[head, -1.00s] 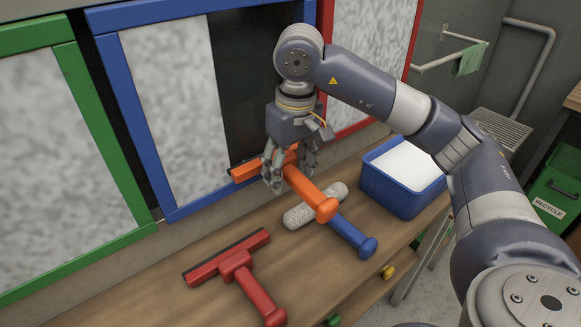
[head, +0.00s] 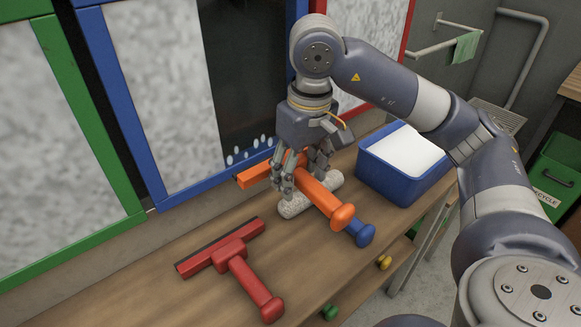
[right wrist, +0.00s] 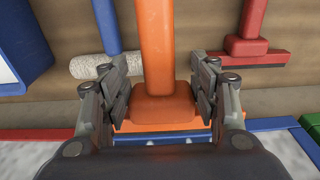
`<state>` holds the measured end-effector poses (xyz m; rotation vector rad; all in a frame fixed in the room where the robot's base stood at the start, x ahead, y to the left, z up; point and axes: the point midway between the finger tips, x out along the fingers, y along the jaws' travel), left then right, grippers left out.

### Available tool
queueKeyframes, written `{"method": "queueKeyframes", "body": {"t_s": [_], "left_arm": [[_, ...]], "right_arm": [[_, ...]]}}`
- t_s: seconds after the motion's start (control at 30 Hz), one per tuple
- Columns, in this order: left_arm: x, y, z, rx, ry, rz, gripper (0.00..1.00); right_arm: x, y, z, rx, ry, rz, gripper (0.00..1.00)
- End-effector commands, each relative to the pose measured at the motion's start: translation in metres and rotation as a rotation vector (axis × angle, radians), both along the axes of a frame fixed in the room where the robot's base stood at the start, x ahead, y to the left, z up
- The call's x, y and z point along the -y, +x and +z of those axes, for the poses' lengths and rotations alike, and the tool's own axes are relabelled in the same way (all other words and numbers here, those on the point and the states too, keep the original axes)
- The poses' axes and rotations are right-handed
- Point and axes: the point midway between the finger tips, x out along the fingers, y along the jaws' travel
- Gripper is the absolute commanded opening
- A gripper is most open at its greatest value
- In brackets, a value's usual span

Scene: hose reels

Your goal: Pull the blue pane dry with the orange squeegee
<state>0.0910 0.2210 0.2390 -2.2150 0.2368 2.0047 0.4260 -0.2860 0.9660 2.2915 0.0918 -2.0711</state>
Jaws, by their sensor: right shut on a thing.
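The orange squeegee (head: 318,194) is in my right gripper (head: 303,180), whose fingers are shut around it near the head. Its handle points toward the front right. Its head is by the lower edge of the blue pane (head: 130,110); I cannot tell whether they touch. The right wrist view shows the orange handle (right wrist: 157,50) between the fingers (right wrist: 160,80). The pane's left part is covered in mottled white. A dark, clear strip (head: 240,70) lies to its right, with several pale drops at its bottom. The arm hides part of the pane. My left gripper is out of view.
A red squeegee (head: 238,270) lies on the wooden bench (head: 120,285). A white roller (head: 290,208) with a blue handle (head: 360,233) lies under the orange squeegee. A blue tub (head: 395,185) stands to the right. Green (head: 70,110) and red (head: 405,50) frames flank the pane.

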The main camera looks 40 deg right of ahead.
Motion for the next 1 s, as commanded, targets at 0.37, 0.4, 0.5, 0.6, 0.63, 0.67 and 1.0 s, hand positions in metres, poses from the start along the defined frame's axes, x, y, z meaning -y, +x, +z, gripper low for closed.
{"method": "queueKeyframes", "body": {"t_s": [0.37,0.4,0.5,0.6,0.63,0.67,1.0], "left_arm": [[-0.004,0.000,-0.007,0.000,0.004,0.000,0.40],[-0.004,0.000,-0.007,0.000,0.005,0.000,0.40],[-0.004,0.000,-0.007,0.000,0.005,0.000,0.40],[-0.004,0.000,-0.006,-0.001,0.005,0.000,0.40],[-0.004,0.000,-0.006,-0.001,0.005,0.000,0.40],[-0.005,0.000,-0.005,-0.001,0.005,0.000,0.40],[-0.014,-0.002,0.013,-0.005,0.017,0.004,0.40]], "right_arm": [[0.002,-0.021,0.000,0.001,0.000,0.000,0.33],[0.002,-0.021,0.000,0.001,0.000,0.000,0.33],[0.002,-0.021,0.000,0.001,0.000,0.000,0.33],[0.001,-0.019,0.000,0.000,0.001,0.000,0.33],[0.001,-0.018,0.000,0.000,0.001,-0.001,0.33],[0.001,-0.016,0.001,0.000,0.001,-0.001,0.33],[-0.004,0.035,0.003,-0.001,0.003,-0.001,0.33]]}}
